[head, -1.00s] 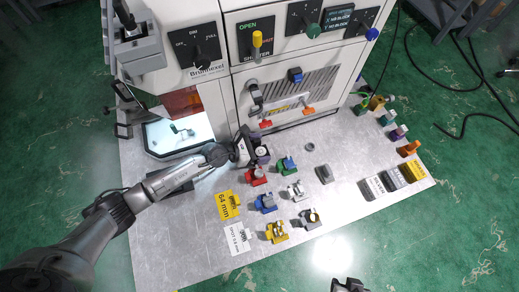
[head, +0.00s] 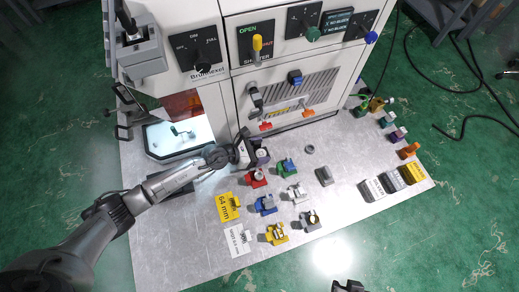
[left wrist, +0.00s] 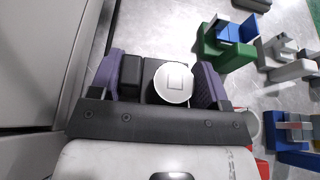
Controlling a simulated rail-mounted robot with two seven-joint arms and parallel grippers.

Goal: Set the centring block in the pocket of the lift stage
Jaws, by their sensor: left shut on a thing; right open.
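My left gripper (head: 246,150) reaches in from the left, low over the plate in front of the machine. The lit chamber (head: 178,134) at the left holds a small teal-green piece; I cannot make out a pocket there. My right gripper (head: 347,286) is open at the bottom edge, mostly cut off.
Red (head: 256,177), green (head: 287,167), blue (head: 265,204), and yellow (head: 276,233) holders stand close on the right. A grey block (head: 324,176) and a small ring (head: 309,149) lie further right. The machine front (head: 290,95) rises behind.

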